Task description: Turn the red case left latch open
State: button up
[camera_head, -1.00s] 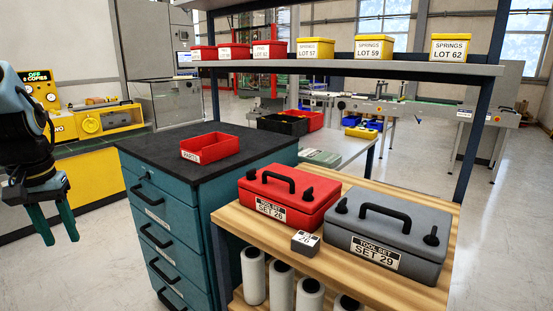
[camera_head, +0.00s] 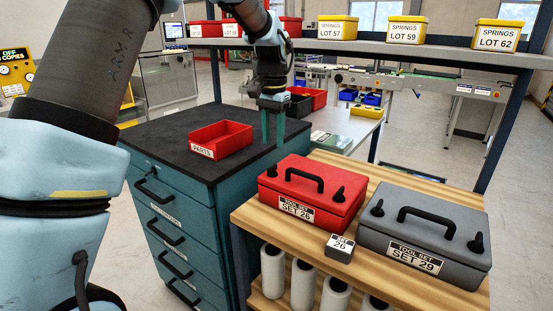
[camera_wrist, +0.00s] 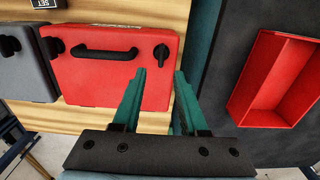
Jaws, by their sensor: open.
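The red case (camera_head: 312,195), labelled TOOL SET SET 26, is closed on the wooden bench top, with a black handle on its lid. Its left latch (camera_head: 271,171) is a black knob near the lid's left front corner; the right latch (camera_head: 339,194) is a like knob. In the wrist view the case (camera_wrist: 110,85) appears turned round, with the left latch (camera_wrist: 161,52) on its right side. My gripper (camera_head: 273,138) points down, open and empty, behind the case's left end and apart from the latch. Its teal fingertips (camera_wrist: 160,73) show beside the case's edge in the wrist view.
A grey case (camera_head: 425,230), SET 29, stands close to the right. A small block (camera_head: 340,248) marked 26 lies in front. A red parts bin (camera_head: 222,140) sits on the dark cabinet top (camera_head: 165,135) at left. A shelf (camera_head: 400,47) with bins spans above the bench.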

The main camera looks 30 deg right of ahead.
aim_at(272, 166)
notch_tip(272, 166, down, 8)
jog(key=shift+w+a+r+p, duration=0.1)
jog(key=shift+p, duration=0.75)
grip_shut()
